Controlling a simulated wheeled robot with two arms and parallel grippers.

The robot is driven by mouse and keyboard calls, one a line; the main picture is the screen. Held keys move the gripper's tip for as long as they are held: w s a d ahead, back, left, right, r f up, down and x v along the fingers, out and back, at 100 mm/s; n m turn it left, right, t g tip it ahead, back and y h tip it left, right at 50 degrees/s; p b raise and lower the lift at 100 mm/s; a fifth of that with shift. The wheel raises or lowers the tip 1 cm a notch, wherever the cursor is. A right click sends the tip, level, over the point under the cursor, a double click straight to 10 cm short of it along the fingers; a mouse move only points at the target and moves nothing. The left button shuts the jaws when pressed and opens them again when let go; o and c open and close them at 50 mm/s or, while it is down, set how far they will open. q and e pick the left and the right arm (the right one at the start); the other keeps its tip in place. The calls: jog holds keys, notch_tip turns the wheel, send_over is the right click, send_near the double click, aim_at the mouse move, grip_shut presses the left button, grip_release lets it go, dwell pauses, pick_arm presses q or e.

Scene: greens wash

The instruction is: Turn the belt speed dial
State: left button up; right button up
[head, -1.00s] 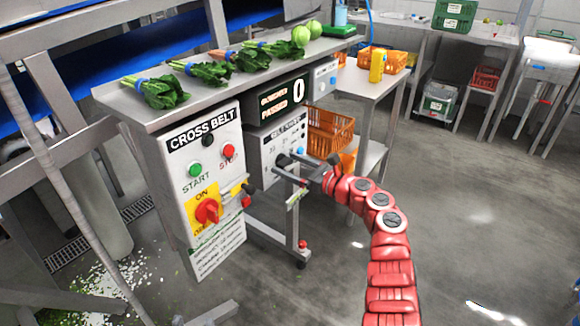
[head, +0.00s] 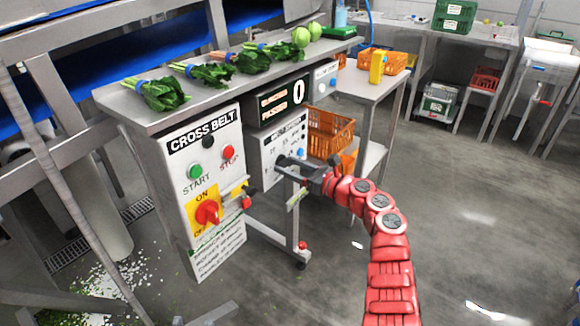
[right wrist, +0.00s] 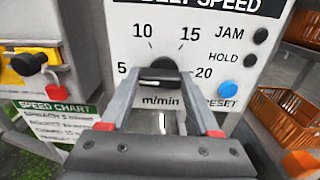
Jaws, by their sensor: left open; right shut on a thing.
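The belt speed panel (head: 268,150) is a light grey box in the middle of the head view. In the right wrist view its face (right wrist: 120,42) carries the marks 5, 10, 15 and 20 around a black dial (right wrist: 163,64). My right gripper (head: 286,163) reaches the panel from the right, and its two fingers (right wrist: 161,77) stand on either side of the dial, shut on it. The fingers hide part of the dial, and I cannot tell which mark it points to. My left gripper is not in view.
A CROSS BELT box (head: 205,165) with a red switch (head: 207,212) stands just left. Bunches of greens (head: 160,95) lie on the shelf above. An orange crate (head: 328,133) sits right behind my gripper. A blue RESET button (right wrist: 228,89) is beside the right finger. Floor at right is clear.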

jog(key=m+p, duration=0.1)
jog(key=m, duration=0.1)
jog(key=m+p, duration=0.3)
jog(key=shift+r+m, duration=0.25)
jog(key=shift+m, duration=0.15)
jog(key=m+p, duration=0.2)
jog(key=m, duration=0.1)
jog(key=shift+m+p, duration=0.35)
jog(key=shift+m, duration=0.05)
jog(key=m+p, duration=0.2)
jog(key=m, duration=0.1)
jog(key=shift+w+d+m, duration=0.1)
jog(key=shift+m, duration=0.2)
jog(key=shift+m+p, duration=0.5)
jog(key=shift+m, duration=0.4)
jog(key=shift+d+m+p, duration=0.1)
jog(key=shift+m+p, duration=0.2)
jog(key=shift+m, duration=0.6)
jog(key=shift+w+m, duration=0.1)
jog(key=shift+m, duration=0.8)
jog(key=shift+f+m, duration=0.1)
jog(key=shift+m, duration=2.2)
